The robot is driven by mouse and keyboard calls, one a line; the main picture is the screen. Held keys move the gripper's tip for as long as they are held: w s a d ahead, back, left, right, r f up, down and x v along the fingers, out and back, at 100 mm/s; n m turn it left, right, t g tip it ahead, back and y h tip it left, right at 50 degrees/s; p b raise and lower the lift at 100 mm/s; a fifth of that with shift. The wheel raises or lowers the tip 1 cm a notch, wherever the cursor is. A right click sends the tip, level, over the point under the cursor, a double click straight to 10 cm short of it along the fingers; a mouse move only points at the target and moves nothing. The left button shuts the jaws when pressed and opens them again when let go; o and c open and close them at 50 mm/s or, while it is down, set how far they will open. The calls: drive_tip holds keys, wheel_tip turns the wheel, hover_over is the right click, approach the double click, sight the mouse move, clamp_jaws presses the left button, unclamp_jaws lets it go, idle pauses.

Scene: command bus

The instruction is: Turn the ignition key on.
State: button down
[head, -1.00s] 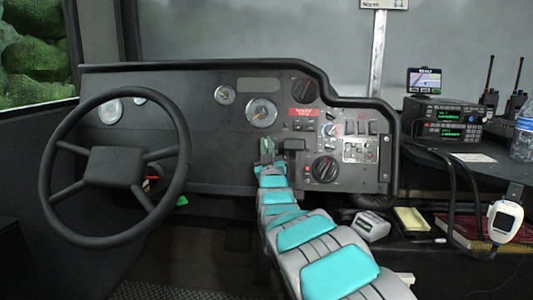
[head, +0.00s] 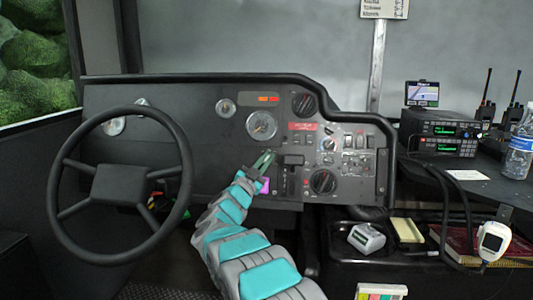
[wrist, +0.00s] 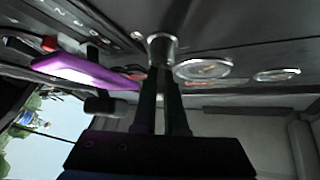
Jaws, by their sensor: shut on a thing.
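My gripper (head: 266,158) is at the dashboard, just below the round gauge and left of the lever block. In the wrist view its two dark fingers (wrist: 162,88) are close together and end at a round metal ignition lock (wrist: 162,46). They are shut on the ignition key, whose head is mostly hidden between the fingertips. A purple key tag (wrist: 85,72) sticks out to the left of the fingers in the wrist view. The same tag (head: 262,185) shows below my gripper in the head view. A small display (head: 263,99) above the gauge is lit orange.
The steering wheel (head: 120,187) stands left of my arm. A black lever block (head: 289,162) and a knob panel (head: 345,150) are close on the right. Radios (head: 440,135) and a water bottle (head: 520,157) stand on the right shelf.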

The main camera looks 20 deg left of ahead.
sight(264, 162)
drive_tip(key=shift+m+h+p, duration=0.35)
drive_tip(key=shift+m+h, duration=0.25)
drive_tip(key=shift+m, duration=0.1)
drive_tip(key=shift+g, duration=0.3)
drive_tip(key=c, duration=1)
unclamp_jaws()
drive_tip(key=b+v, duration=0.1)
drive_tip(key=v, duration=0.6)
drive_tip(key=shift+s+f, duration=0.1)
drive_tip(key=shift+s, duration=0.25)
